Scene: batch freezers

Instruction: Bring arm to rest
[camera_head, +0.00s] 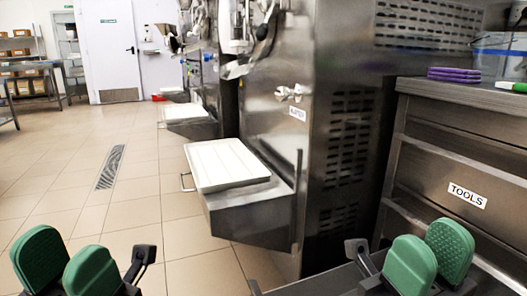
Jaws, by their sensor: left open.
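My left gripper (66,266) is at the bottom left, with its two green finger pads apart and nothing seen between them. My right gripper (431,256) is at the bottom right, in front of the tool cabinet. Its two green pads partly overlap in the picture but stand apart, with nothing seen between them. Both grippers are low in the picture with the pads pointing up. Most of both arms is out of view.
A steel batch freezer (330,150) stands ahead, with a white tray (225,165) on its jutting shelf. A steel cabinet (460,170) labelled TOOLS is at the right, with purple pads (454,75) on top. The tiled floor (140,200) at the left is clear around a drain grate (111,167).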

